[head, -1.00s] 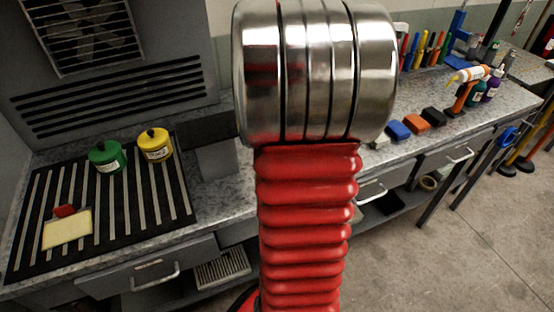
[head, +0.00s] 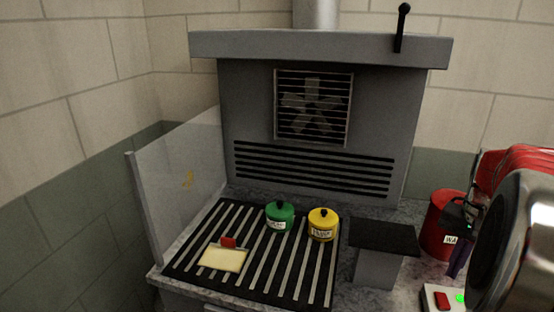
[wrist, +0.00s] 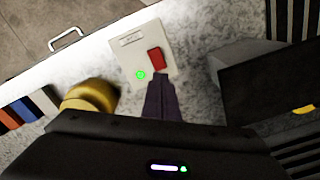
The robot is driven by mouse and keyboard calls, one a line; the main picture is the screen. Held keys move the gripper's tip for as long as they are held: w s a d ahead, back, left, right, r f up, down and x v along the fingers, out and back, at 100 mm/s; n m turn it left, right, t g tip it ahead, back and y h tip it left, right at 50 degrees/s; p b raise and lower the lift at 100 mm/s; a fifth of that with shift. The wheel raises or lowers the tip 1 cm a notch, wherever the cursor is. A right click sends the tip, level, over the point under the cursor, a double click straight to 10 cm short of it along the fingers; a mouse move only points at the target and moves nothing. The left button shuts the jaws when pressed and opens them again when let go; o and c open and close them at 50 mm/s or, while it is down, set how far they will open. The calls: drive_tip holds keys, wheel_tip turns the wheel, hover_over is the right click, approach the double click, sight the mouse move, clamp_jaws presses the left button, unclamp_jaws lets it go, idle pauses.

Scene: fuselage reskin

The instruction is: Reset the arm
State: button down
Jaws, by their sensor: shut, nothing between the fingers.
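My gripper (head: 458,262) is at the right of the head view, beside my large metal arm joint and in front of a red can. Its dark purple fingers also show in the wrist view (wrist: 161,84), pressed together with nothing between them. They point down toward a white control box (wrist: 130,42) on the counter. The box has a red rocker switch (wrist: 156,59) and a lit green light (wrist: 141,75). The fingertips overlap the box's edge in the picture; I cannot tell whether they touch it. The box also shows at the lower right of the head view (head: 432,296).
A slatted black bench (head: 212,262) under a hood (head: 320,48) holds a green pot (head: 280,216), a yellow pot (head: 323,224) and a cream pad with a red handle (head: 223,259). A dark-topped block (head: 384,237) and the red can (head: 437,240) stand to the right.

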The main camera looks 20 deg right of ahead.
drive_tip(key=shift+d, duration=0.1)
drive_tip(key=shift+w+f, duration=0.1)
drive_tip(key=shift+f, duration=0.15)
drive_tip(key=shift+s+a+f+n, duration=0.4)
drive_tip(key=shift+s+a+f, duration=0.05)
drive_tip(key=shift+a+f, duration=0.35)
drive_tip(key=a+r+n+t, duration=0.2)
drive_tip(key=a+n, duration=0.1)
drive_tip(key=a, duration=0.8)
drive_tip(key=s+a+r+n+t, duration=0.1)
drive_tip(key=a+n, duration=0.3)
drive_tip(key=a, duration=0.8)
drive_tip(key=a+r+n+t, duration=0.2)
drive_tip(key=a+n, duration=0.2)
drive_tip(key=a, duration=0.8)
drive_tip(key=shift+s+a+r+t, duration=0.2)
drive_tip(key=shift+s+r+t, duration=0.1)
